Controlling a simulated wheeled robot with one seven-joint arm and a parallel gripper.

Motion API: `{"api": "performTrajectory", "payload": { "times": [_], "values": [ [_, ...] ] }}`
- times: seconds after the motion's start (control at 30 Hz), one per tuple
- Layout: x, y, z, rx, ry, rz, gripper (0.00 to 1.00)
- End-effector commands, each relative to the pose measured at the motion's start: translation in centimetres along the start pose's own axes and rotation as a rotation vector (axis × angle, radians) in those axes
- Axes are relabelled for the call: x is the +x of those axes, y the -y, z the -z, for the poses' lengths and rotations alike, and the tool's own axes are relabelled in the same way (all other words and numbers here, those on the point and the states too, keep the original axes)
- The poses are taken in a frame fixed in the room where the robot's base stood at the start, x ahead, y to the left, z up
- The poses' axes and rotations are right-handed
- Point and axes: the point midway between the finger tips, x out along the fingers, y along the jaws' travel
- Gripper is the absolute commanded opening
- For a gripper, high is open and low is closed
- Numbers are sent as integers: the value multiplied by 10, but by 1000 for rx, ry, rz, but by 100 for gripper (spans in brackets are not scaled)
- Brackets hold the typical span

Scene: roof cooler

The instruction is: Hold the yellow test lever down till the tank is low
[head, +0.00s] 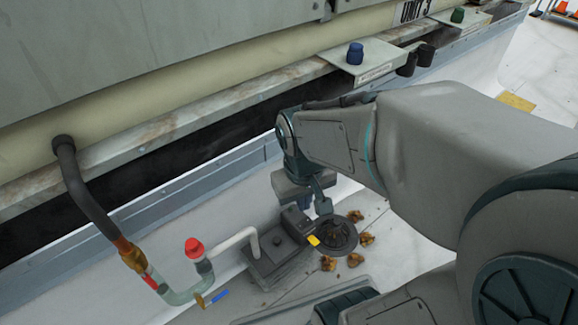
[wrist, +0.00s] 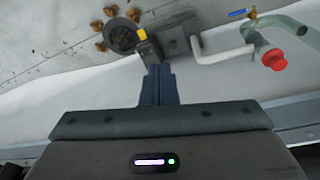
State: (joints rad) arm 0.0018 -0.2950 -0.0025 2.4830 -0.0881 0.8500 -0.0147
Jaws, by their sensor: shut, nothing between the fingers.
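The yellow test lever (head: 313,240) sticks out from the grey pump tank (head: 272,262) on the roof floor, beside a round dark drain (head: 343,236). In the wrist view the yellow lever (wrist: 142,34) is at the drain side of the tank (wrist: 176,40). My gripper (wrist: 158,70) is shut and empty. In that picture its fingertips appear just below the lever and tank, with a gap to the lever. In the head view my gripper (head: 306,204) is partly hidden by my arm, behind the lever. The water inside the tank is not visible.
A white pipe (head: 236,240) runs from the tank to a pipe with a red cap (head: 194,248) and a blue-handled valve (head: 216,297). Brown leaves (head: 328,263) lie around the drain. The large cooler casing (head: 150,50) and its ledge run along the back.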

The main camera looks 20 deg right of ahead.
Motion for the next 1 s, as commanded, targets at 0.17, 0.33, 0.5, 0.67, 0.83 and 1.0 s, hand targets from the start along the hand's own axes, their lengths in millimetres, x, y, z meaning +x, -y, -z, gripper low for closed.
{"api": "performTrajectory", "payload": {
  "times": [0.17,0.33,0.5,0.67,0.83,1.0],
  "values": [
    [14,-47,41,-193,15,-151,0],
    [41,-87,83,-460,28,-265,0],
    [79,-111,116,-762,46,-310,0],
    [123,-120,133,-1065,56,-283,0],
    [177,-115,129,-1388,56,-174,0],
    [222,-103,106,-1652,37,-20,0]
  ]
}}
